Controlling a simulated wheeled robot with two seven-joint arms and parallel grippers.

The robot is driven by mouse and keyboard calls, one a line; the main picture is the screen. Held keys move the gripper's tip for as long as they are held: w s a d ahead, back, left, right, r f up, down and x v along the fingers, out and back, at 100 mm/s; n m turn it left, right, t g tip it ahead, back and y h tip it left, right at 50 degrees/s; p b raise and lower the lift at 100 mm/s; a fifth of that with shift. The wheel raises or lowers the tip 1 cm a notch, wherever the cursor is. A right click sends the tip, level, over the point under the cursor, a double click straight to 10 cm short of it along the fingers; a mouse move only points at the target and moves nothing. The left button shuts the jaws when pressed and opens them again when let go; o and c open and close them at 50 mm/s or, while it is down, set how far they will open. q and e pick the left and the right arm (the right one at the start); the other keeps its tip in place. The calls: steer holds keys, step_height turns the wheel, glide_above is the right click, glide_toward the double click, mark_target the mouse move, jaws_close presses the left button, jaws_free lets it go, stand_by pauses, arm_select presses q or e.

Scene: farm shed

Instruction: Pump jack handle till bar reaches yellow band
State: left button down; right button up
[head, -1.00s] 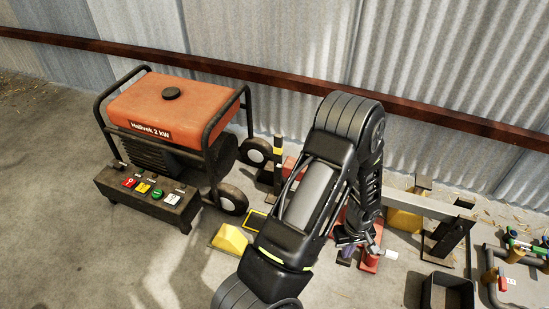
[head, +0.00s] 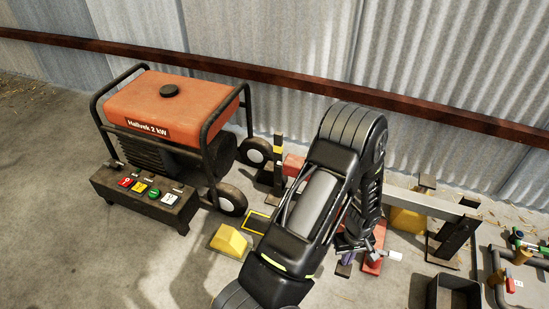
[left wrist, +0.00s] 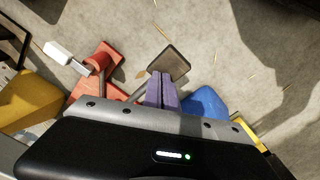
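The red jack (head: 372,260) stands on the floor, partly behind my left arm; it also shows in the left wrist view (left wrist: 98,66). A short lever with a white end (head: 394,255) sticks out from it. A thin rod runs from the jack side to a flat brown plate (left wrist: 168,62). My left gripper (left wrist: 162,90) has its purple fingers pressed together, close over this rod; whether they touch it I cannot tell. The grey bar (head: 430,203) runs right to a dark post; its left part is hidden by my arm. My right gripper is out of view.
An orange generator (head: 165,105) with a switch box (head: 150,200) stands at left. A yellow wedge (head: 230,240) and a blue object (left wrist: 205,103) lie near. A dark bin (head: 453,292) and a framed cart (head: 520,280) are at right. The corrugated wall closes the back.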

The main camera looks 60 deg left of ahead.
arm_select(q)
steer(key=shift+w+a+f+b, duration=0.15)
steer(key=shift+f+b, duration=0.5)
steer(key=shift+f, duration=0.35)
steer(key=shift+f+b, duration=0.6)
steer(key=shift+f, duration=0.6)
steer(key=shift+w, duration=0.1)
steer(key=r+p, duration=0.5)
steer(key=r, duration=0.1)
steer(key=s+r+p, duration=0.1)
steer(key=r+p, duration=0.2)
steer(key=r, duration=0.1)
steer(key=shift+d+r+p, duration=0.1)
steer(key=shift+d+p, duration=0.2)
steer(key=shift+p, duration=0.05)
steer(key=shift+w, duration=0.15)
